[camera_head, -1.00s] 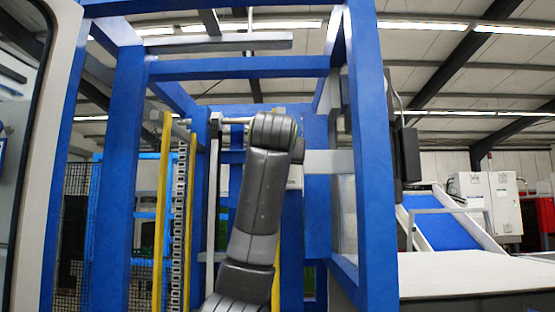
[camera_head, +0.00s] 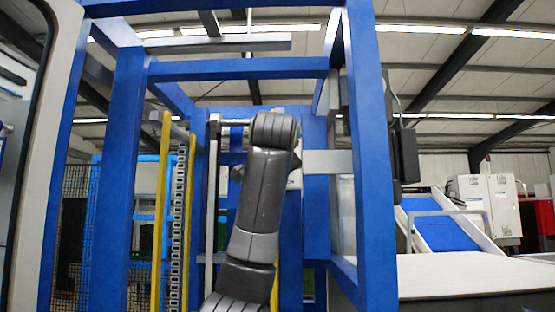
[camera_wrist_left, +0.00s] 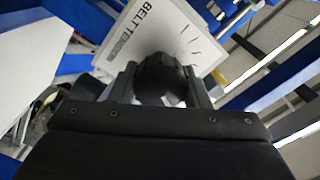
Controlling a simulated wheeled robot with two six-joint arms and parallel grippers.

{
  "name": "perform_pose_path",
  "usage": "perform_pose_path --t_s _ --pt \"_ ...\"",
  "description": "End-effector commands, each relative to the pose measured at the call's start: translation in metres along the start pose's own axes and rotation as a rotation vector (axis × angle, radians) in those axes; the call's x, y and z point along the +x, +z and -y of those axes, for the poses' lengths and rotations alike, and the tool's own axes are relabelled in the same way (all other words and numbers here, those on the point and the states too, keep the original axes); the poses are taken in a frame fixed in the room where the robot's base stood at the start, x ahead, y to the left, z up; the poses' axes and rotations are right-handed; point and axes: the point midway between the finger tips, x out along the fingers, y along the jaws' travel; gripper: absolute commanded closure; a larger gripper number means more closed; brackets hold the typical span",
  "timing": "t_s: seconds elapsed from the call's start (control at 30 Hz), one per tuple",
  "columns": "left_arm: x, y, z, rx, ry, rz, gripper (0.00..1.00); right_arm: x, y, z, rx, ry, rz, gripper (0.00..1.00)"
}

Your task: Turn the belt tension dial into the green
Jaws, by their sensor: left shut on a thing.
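Black scale marks fan out beside the dial, and no green zone shows. My left gripper (camera_wrist_left: 160,84) is shut on the dial, a finger on each side. In the head view my left arm reaches up in front of the blue frame, and its gripper and the dial are hidden behind it. My right gripper is in neither view.
A blue frame (camera_head: 375,150) with thick posts surrounds the work area. Yellow uprights (camera_head: 160,215) and a chain (camera_head: 178,225) stand left of my arm. A blue sloped conveyor (camera_head: 445,232) and a white surface (camera_head: 470,275) lie at the right.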

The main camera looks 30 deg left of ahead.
Motion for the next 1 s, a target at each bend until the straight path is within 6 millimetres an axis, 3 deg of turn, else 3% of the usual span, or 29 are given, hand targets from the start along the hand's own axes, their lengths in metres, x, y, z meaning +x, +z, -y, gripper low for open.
perform_pose_path --t_s 0.33,0.87,0.9,1.0 --pt "-0.0002 -0.0006 -0.0011 0.136 0.000 -0.002 0.80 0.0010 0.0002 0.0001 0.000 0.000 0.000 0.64" --pt "-0.0001 -0.0006 -0.0014 0.157 0.001 -0.002 0.80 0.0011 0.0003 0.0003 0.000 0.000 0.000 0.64" --pt "-0.0001 -0.0006 -0.0014 0.157 0.001 -0.002 0.53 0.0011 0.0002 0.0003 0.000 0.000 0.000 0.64" --pt "-0.0001 -0.0005 -0.0013 0.157 0.001 -0.002 0.40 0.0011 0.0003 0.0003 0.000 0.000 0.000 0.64"
